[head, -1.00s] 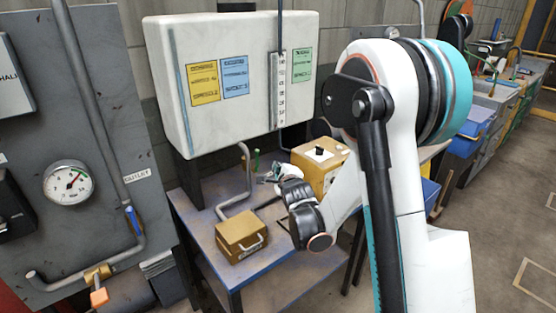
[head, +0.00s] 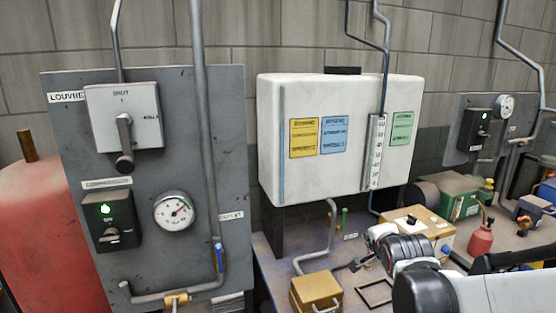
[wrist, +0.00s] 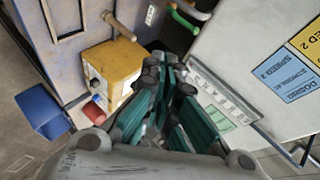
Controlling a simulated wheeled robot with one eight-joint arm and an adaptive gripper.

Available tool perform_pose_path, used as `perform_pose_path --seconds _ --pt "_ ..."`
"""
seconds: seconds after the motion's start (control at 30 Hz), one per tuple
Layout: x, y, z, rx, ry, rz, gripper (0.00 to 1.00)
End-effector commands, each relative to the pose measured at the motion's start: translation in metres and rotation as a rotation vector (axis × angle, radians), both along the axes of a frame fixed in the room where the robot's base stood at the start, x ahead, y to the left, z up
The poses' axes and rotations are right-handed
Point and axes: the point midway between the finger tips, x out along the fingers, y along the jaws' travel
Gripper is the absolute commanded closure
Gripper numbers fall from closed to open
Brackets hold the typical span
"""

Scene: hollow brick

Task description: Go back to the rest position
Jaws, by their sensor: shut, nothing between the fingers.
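My gripper (head: 366,260) shows small in the head view, above the workbench (head: 268,262) and in front of the white tank (head: 340,140). In the wrist view my gripper (wrist: 172,80) shows its teal and grey fingers close together, with nothing held between them. My arm comes in from the lower right of the head view, bent low over the bench. The fingertips are too small in the head view to make out.
A brown box with a handle (head: 316,292) and a yellow box (head: 414,226) stand on the bench near my gripper. A red bottle (head: 481,240) stands to the right. A grey panel with a gauge (head: 174,211) is at left.

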Motion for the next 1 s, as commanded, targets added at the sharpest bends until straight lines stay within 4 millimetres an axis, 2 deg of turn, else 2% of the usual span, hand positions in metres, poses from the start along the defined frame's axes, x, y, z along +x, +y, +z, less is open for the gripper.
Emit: perform_pose_path --seconds 0.03,0.3,0.7,0.83,1.0 --pt "-0.016 0.004 0.005 -0.056 0.033 0.04 1.0" --pt "-0.096 0.02 0.018 -0.369 0.206 0.301 1.0" --pt "-0.221 0.044 0.008 -0.769 0.397 0.769 1.0" --pt "-0.248 0.049 0.002 -0.849 0.424 0.885 1.0" --pt "-0.263 0.051 -0.002 -0.898 0.439 0.956 1.0"
